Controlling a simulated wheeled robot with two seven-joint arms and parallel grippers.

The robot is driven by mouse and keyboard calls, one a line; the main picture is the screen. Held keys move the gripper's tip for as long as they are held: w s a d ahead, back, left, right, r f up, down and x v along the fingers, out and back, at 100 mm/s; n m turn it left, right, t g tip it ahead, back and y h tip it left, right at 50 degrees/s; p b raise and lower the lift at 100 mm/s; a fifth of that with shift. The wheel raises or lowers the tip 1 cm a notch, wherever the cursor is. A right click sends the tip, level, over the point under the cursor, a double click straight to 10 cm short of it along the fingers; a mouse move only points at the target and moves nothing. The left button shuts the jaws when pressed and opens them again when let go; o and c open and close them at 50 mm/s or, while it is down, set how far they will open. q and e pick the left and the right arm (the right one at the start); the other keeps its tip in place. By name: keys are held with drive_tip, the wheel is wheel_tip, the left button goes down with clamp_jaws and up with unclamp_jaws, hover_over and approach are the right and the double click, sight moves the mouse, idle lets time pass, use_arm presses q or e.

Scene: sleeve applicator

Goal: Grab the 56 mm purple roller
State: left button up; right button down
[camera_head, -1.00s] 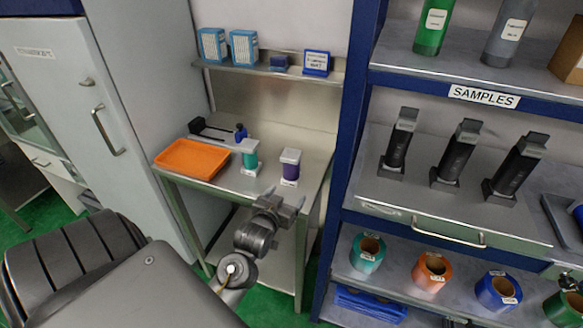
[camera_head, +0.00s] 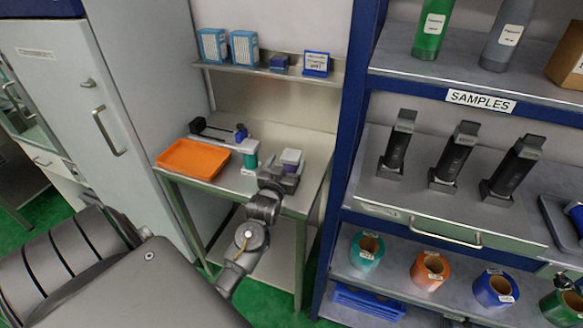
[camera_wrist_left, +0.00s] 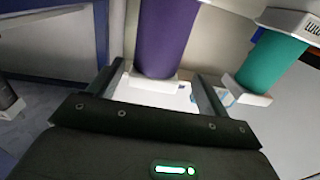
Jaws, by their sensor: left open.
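The purple roller (camera_head: 290,168) stands upright with a white cap on the steel table, partly hidden by my left gripper (camera_head: 281,176). In the left wrist view the purple roller (camera_wrist_left: 166,38) rises from a white base (camera_wrist_left: 150,92). My left gripper (camera_wrist_left: 158,78) is open, with one finger on each side of the white base, near the roller's foot. Whether the fingers touch the base cannot be told. A teal roller (camera_head: 250,160) stands to the left in the head view and right of the fingers in the wrist view (camera_wrist_left: 270,62). My right gripper does not clearly show.
An orange tray (camera_head: 192,159) lies left on the table. A wall shelf (camera_head: 245,68) with blue boxes is above. A blue rack (camera_head: 352,110) stands right of the table with black sample holders (camera_head: 397,148) and coloured rolls (camera_head: 367,250). A grey cabinet (camera_head: 95,110) is at left.

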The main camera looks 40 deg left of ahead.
sight(293, 153)
use_arm(q)
drive_tip(key=shift+w+r, duration=0.15)
drive_tip(key=shift+w, duration=0.15)
drive_tip(key=p+x, duration=0.2)
drive_tip(key=x, duration=0.1)
drive_tip(key=shift+w+d, duration=0.1)
drive_tip(key=shift+w, duration=0.25)
drive_tip(key=shift+w+a, duration=0.2)
drive_tip(key=shift+w, duration=0.3)
drive_tip(key=c, duration=1.1)
drive_tip(key=shift+c, duration=1)
